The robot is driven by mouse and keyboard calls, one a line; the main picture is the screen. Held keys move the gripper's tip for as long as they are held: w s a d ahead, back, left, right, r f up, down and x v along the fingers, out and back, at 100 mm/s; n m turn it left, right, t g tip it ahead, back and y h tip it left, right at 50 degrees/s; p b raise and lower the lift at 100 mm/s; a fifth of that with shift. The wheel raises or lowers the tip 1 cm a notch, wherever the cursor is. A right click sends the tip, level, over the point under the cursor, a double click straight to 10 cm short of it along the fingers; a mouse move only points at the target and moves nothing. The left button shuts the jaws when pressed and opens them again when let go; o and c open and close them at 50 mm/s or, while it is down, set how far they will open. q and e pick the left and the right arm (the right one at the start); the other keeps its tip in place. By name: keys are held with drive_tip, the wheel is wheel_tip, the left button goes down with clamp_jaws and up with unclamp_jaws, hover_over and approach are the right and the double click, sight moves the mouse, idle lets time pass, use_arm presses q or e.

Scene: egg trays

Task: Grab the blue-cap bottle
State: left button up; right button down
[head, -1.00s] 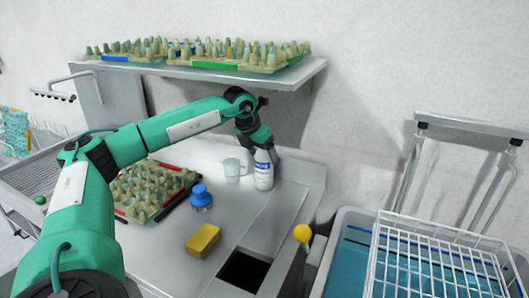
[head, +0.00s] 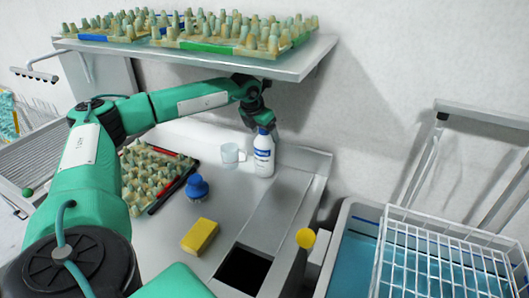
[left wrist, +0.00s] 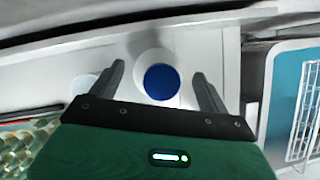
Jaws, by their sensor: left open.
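The blue-cap bottle (head: 264,160) is white with a blue label and stands upright on the grey counter near the wall, to the right of a clear mug. In the left wrist view its round blue cap (left wrist: 161,82) shows from above, between the two fingers. My left gripper (head: 264,122) is just above the bottle in the head view, and it hides the cap there. The left gripper also shows in the left wrist view (left wrist: 157,80), open, with a finger on each side of the cap and clear gaps. My right gripper is not in view.
The clear mug (head: 231,155) stands left of the bottle. A blue scrub brush (head: 197,188), a yellow sponge (head: 200,236) and an egg tray (head: 146,207) are on the counter. A shelf (head: 290,66) with egg trays is above my arm. A sink opening (head: 243,270) is in front.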

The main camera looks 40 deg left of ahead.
use_arm(q)
drive_tip(key=shift+w+f, duration=0.2)
drive_tip(key=shift+f, duration=0.45)
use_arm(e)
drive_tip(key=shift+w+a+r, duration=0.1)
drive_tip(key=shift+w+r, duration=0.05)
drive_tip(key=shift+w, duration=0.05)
use_arm(q)
drive_tip(key=c, duration=1)
drive_tip(key=shift+r, duration=0.1)
drive_tip(key=c, duration=0.7)
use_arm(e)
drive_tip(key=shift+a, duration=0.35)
use_arm(q)
drive_tip(key=shift+o, duration=0.2)
drive_tip(key=shift+r, duration=0.1)
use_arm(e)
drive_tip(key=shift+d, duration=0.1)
